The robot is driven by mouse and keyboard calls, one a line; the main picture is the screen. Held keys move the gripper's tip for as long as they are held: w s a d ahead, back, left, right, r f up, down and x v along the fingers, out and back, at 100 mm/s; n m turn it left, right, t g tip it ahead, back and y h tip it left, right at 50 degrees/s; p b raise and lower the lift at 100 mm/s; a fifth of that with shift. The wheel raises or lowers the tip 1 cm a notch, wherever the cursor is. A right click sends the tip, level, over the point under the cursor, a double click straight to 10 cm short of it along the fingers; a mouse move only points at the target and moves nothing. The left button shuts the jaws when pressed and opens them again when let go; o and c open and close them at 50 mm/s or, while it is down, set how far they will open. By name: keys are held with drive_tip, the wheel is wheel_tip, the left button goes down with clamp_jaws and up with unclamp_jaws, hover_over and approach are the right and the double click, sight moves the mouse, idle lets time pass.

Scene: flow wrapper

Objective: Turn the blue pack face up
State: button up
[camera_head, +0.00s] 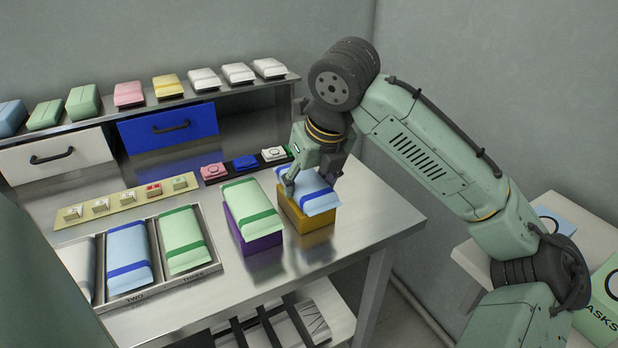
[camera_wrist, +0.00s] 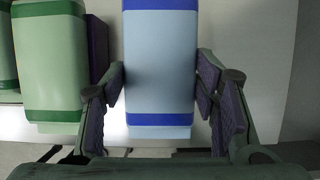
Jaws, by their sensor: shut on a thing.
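The blue pack (camera_head: 319,203), light blue with darker blue bands, is at the top of a yellow block (camera_head: 306,221) on the steel table. In the wrist view the blue pack (camera_wrist: 160,60) lies between my fingers, its banded side toward the camera. My gripper (camera_head: 309,180) reaches down from above and is shut on the pack's two sides; it also shows in the wrist view (camera_wrist: 160,82). The pack's underside is hidden, and I cannot tell whether it touches the block.
A green pack (camera_head: 248,205) lies on a purple block (camera_head: 255,243) just left. A tray (camera_head: 165,289) holds more packs farther left. A back shelf (camera_head: 222,90) carries several packs above a blue drawer (camera_head: 150,132). The table is clear at right (camera_head: 375,215).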

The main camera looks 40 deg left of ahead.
drive_tip(key=shift+f, duration=0.2)
idle(0.5)
drive_tip(key=o, duration=1.4)
drive_tip(key=shift+r, duration=0.1)
drive_tip(key=v, duration=1.2)
